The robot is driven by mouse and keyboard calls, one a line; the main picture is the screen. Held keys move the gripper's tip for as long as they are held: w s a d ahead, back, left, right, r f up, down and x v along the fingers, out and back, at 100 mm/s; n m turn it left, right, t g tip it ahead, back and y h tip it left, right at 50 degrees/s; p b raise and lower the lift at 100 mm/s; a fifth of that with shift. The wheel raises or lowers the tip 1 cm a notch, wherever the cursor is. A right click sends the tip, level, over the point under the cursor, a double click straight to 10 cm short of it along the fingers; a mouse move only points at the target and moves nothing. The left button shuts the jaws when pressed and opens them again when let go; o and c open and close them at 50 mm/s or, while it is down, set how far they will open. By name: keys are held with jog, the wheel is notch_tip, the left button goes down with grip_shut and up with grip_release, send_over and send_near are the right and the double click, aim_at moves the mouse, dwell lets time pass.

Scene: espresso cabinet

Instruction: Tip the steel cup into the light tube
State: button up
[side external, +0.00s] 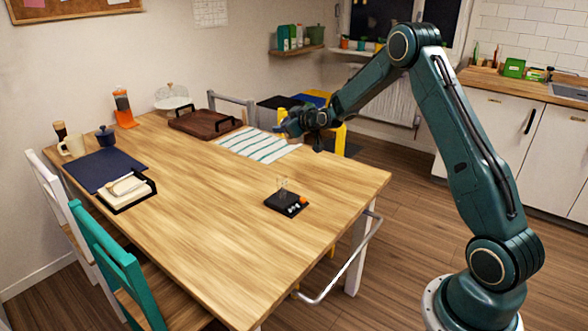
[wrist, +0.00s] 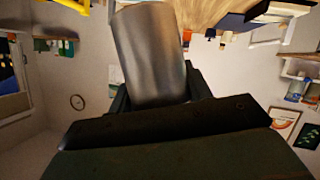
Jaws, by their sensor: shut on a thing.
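The steel cup (wrist: 150,55) is a plain grey metal cylinder, large in the wrist view. My gripper (wrist: 155,98) is shut on it. In the side external view my gripper (side external: 290,124) is above the far side of the table, near the striped cloth. The cup is too small and dark there to tell its tilt or contents. A small clear upright vessel (side external: 283,185), which looks like the light tube, stands on a black base (side external: 285,205) near the table's right front. My gripper is well apart from it, farther back and higher.
The wooden table (side external: 215,220) is bare around the black base. A striped cloth (side external: 258,146), brown tray (side external: 205,121), dark blue mat (side external: 106,168) and black-edged holder (side external: 127,190) lie toward the back and left. A yellow chair (side external: 337,136) stands behind my gripper.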

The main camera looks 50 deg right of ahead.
aim_at(288, 142)
jog(key=shift+f, duration=0.1)
jog(key=shift+n+h, duration=0.5)
jog(key=shift+n, duration=0.2)
jog(key=shift+a+f, duration=0.1)
jog(key=shift+f, duration=2.2)
jog(key=shift+f+n, duration=0.3)
jog(key=shift+f, duration=0.2)
jog(key=shift+f+h, duration=0.1)
jog(key=shift+h, duration=0.2)
jog(key=shift+f+n, duration=0.15)
jog(key=shift+n, duration=0.15)
jog(key=shift+f+n, duration=0.2)
jog(key=shift+n, duration=0.1)
jog(key=shift+h, duration=0.3)
